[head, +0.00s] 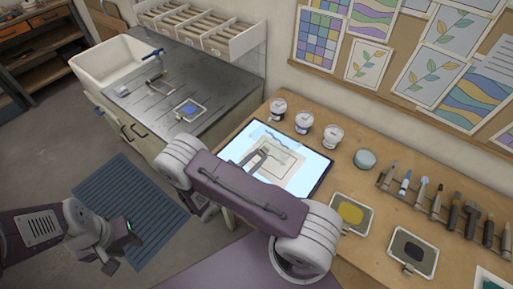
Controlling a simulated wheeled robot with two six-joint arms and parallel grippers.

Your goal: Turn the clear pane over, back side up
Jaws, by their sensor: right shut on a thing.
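The clear pane (289,160) appears as a faint, pale framed rectangle over the bright light panel (310,179). A pattern sheet seems to lie under or behind it; I cannot tell which side of the pane faces up. My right gripper (264,153) reaches out from behind my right arm and is shut on the pane at its left part. Whether the pane is lifted off the panel is unclear. My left gripper (128,239) hangs over the floor at the lower left, far from the pane; its jaw opening is not clear.
Several paint jars (304,122) line the panel's back edge, with a pale green round pot (365,159) to the right. My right arm covers the panel's front left.

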